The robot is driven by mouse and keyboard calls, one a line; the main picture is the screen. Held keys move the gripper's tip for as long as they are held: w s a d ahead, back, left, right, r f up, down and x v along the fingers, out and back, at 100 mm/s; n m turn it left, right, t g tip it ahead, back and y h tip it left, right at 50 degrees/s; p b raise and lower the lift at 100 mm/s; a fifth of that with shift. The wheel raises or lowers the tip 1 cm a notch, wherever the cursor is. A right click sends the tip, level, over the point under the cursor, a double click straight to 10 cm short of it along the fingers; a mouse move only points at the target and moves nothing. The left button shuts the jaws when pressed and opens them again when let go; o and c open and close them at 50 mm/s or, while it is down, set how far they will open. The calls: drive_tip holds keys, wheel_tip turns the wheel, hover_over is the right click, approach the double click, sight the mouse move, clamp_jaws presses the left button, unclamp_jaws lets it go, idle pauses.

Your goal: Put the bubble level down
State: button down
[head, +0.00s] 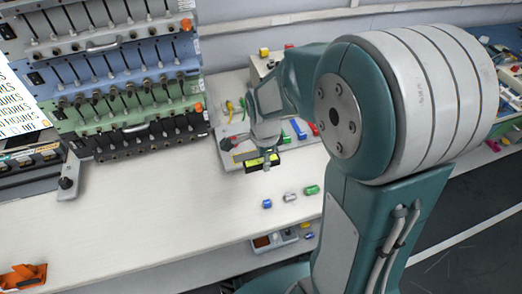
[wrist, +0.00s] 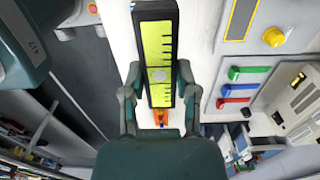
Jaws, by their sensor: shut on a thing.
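The bubble level is a black bar with a yellow-green marked face. It shows in the wrist view (wrist: 157,45) between my fingers, its long side running away from the palm. In the head view the bubble level (head: 261,162) is a small black and yellow bar at the front edge of the grey panel. My gripper (wrist: 158,78) is shut on it, one finger at each side; in the head view my gripper (head: 266,151) is partly hidden behind its own wrist. I cannot tell whether the level touches the bench or hangs just above it.
Blue (head: 267,204), grey (head: 290,197) and green (head: 312,190) small pieces lie on the white bench (head: 170,210) near its front edge. A tester rack (head: 130,90) stands at left. The grey panel (head: 228,158) carries coloured parts. An orange item (head: 22,277) lies lower left. Bench left of the level is clear.

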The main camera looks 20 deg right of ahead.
drive_tip(key=w+f, duration=0.4)
drive_tip(key=w, duration=0.5)
hover_over(251, 155)
wheel_tip(251, 155, down, 6)
drive_tip(key=shift+r, duration=0.15)
wheel_tip(251, 155, down, 3)
drive_tip(key=shift+f, duration=0.15)
drive_tip(key=shift+c, duration=1.9)
unclamp_jaws()
